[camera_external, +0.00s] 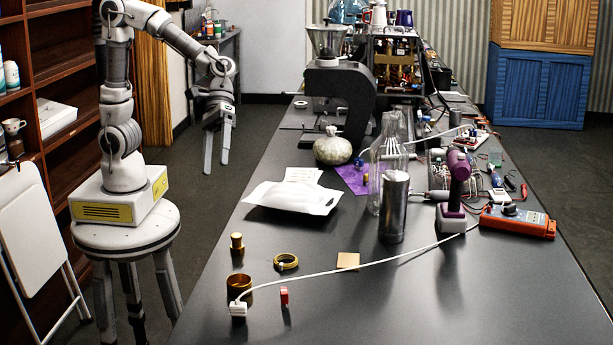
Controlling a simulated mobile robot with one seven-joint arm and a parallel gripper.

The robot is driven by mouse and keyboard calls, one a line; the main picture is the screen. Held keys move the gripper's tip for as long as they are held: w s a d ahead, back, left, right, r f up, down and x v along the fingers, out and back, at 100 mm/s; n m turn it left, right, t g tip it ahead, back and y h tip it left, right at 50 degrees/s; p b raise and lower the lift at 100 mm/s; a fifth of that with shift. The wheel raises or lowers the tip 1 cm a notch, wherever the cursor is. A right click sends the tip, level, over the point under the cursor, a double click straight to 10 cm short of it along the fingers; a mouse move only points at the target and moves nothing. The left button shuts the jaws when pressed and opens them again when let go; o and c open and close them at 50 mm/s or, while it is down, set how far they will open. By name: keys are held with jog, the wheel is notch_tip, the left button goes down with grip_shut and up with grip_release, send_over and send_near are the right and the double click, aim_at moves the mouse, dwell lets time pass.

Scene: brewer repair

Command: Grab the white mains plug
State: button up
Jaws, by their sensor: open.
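The white mains plug (238,309) lies on the dark table near its front left edge, beside a brass cup. Its white cord (370,261) runs from it to the right and back across the table, passing near the purple drill. My gripper (216,156) hangs open and empty, fingers pointing down, to the left of the table's left edge. It is well behind the plug and higher than it. Nothing is between its fingers.
Close to the plug are the brass cup (239,286), a small red block (284,296) and a brass ring (286,262). Further back stand a metal cylinder (394,208), a purple drill (455,190) and a white pouch (293,197). The front right of the table is clear.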

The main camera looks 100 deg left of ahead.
aim_at(238, 303)
jog(key=w+d+f+n+h+b, duration=0.55)
jog(key=w+d+f+n, duration=0.35)
jog(key=d+f, duration=0.3)
jog(key=shift+y, duration=0.45)
jog(key=b+x, duration=0.1)
jog(key=x, duration=1.6)
jog(key=shift+w+d, duration=0.1)
jog(key=shift+d, duration=0.25)
jog(key=shift+c, duration=0.3)
grip_shut()
